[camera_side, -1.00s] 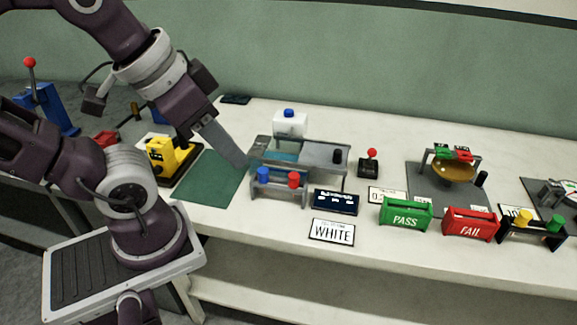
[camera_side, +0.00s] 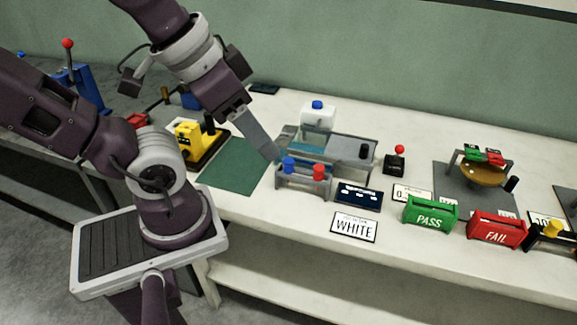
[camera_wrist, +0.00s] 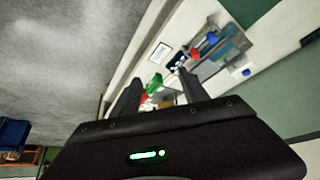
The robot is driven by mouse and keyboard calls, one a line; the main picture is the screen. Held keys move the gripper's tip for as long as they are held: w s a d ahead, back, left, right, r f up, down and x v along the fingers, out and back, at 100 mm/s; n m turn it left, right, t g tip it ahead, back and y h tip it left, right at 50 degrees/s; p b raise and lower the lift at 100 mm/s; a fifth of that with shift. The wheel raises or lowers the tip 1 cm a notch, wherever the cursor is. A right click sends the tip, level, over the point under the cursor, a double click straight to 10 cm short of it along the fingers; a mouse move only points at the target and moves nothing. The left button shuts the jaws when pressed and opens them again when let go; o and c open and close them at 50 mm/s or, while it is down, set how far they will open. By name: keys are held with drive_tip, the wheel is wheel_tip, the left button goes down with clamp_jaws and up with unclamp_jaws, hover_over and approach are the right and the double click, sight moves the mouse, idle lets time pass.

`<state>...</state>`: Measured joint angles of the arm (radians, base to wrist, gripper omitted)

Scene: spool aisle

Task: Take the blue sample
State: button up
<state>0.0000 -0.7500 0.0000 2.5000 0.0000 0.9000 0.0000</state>
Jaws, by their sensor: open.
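The blue sample (camera_side: 289,163) stands upright in a small grey rack (camera_side: 300,182), left of a red sample (camera_side: 318,171). My gripper (camera_side: 275,156) is close to the blue sample, above and just left of it in the side view; I cannot tell whether it touches. In the wrist view my gripper (camera_wrist: 158,92) shows two dark fingers spread apart with nothing held between them. The blue sample (camera_wrist: 212,38) and the red sample (camera_wrist: 195,54) lie beyond the fingertips, up and to the right.
A grey bench device with a white blue-capped bottle (camera_side: 318,115) stands behind the rack. A dark display (camera_side: 358,196) and a WHITE card (camera_side: 354,227) are to its right. Green PASS (camera_side: 431,213) and red FAIL (camera_side: 497,229) bins stand farther right. A green mat (camera_side: 235,165) is clear.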

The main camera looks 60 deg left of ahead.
drive_tip(key=m+g, duration=0.6)
drive_tip(key=m, duration=1.3)
hover_over(289, 160)
drive_tip(key=f, duration=1.7)
drive_tip(key=shift+w+a, duration=0.15)
drive_tip(key=shift+w, duration=0.05)
drive_tip(key=f, duration=0.7)
drive_tip(key=shift+s+f, duration=0.15)
drive_tip(key=shift+s, duration=0.1)
clamp_jaws()
